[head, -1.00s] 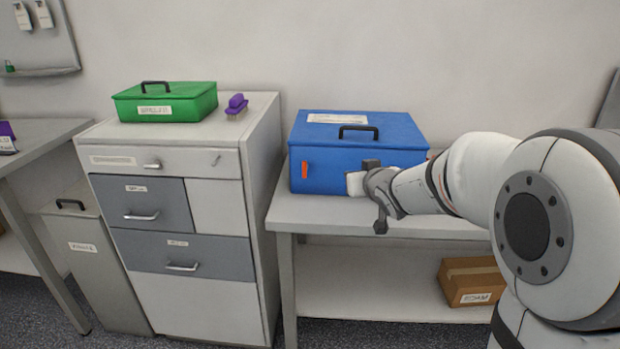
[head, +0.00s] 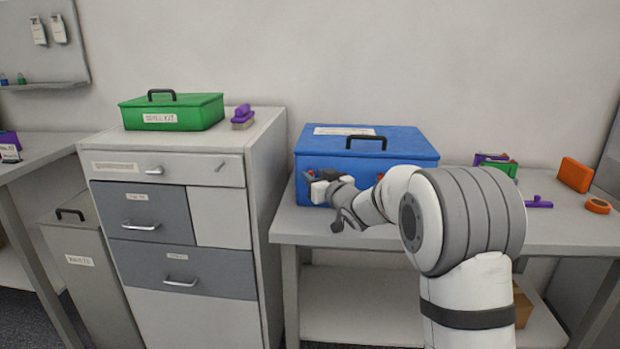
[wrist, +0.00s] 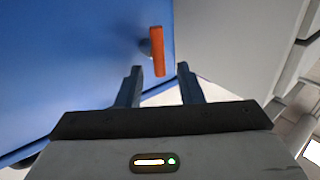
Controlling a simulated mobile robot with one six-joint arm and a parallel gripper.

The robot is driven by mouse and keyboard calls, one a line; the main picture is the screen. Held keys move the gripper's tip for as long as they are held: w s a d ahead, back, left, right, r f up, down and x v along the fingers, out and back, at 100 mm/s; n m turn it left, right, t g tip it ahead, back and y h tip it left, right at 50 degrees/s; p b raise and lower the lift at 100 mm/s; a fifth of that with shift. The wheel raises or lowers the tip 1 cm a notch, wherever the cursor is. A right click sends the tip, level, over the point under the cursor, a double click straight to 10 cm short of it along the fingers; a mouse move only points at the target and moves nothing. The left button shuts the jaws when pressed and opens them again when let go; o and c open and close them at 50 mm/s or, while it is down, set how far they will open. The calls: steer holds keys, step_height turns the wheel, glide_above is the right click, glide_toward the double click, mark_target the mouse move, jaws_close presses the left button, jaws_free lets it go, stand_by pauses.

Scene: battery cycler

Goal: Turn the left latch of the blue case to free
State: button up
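The blue case (head: 330,160) stands shut on the grey bench; its front face fills the left of the wrist view (wrist: 80,60). Its left latch, a small orange bar, shows in the wrist view (wrist: 157,48) on a dark pivot, parallel to the nearby case edge. In the head view the left latch (head: 310,173) is mostly hidden by my gripper (head: 314,181). In the wrist view my gripper (wrist: 160,71) is open, with the latch's near end between the two fingertips. I see no finger touching it. An orange right latch (head: 379,177) shows partly behind my arm.
The bench (head: 290,228) has a narrow free strip before the case. A drawer cabinet (head: 222,215) with a green case (head: 172,115) and a purple brush (head: 242,117) stands left.

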steer(key=shift+w+a, duration=0.1)
steer(key=shift+w, duration=0.05)
steer(key=shift+c, duration=0.2)
jaws_close()
